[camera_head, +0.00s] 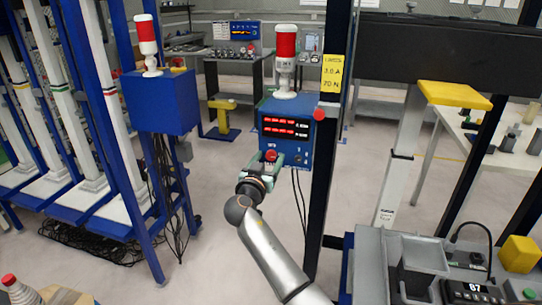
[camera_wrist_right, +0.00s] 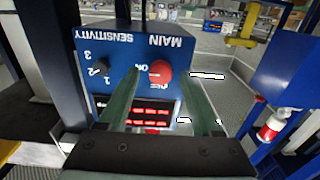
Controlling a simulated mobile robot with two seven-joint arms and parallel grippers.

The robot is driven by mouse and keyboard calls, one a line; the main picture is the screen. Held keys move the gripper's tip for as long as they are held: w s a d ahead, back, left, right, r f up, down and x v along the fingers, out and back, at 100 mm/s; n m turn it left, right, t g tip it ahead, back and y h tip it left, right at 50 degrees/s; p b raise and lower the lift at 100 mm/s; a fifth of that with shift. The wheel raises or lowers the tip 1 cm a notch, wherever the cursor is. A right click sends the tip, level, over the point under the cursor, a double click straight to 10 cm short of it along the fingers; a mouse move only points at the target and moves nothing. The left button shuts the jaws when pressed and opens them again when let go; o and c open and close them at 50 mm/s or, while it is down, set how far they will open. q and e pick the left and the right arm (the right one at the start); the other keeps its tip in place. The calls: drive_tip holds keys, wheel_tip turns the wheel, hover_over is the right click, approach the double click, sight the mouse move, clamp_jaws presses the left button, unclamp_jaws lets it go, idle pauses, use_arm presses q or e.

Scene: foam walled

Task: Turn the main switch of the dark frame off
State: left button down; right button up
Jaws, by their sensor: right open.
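The dark frame (camera_head: 325,190) has a black upright post with a blue control box (camera_head: 300,152) beside it. The box carries red digit displays and a red-and-white beacon (camera_head: 286,62) on top. In the right wrist view, which shows the box upside down, the red main switch (camera_wrist_right: 160,72) is a round knob under the word MAIN. An ON label shows beside it; its setting cannot be told. My right gripper (camera_head: 268,160) is at the lower left of the box, open, its green fingers on either side of the red knob. Contact cannot be told. My left gripper is not in view.
A black sensitivity knob (camera_wrist_right: 101,67) sits beside the main switch. A blue frame with another box (camera_head: 160,102) and beacon stands left. Cables hang below both boxes. A grey machine (camera_head: 420,262) with a yellow block (camera_head: 519,254) stands lower right. Open floor lies between the frames.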

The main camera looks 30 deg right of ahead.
idle(0.4)
clamp_jaws()
idle(0.4)
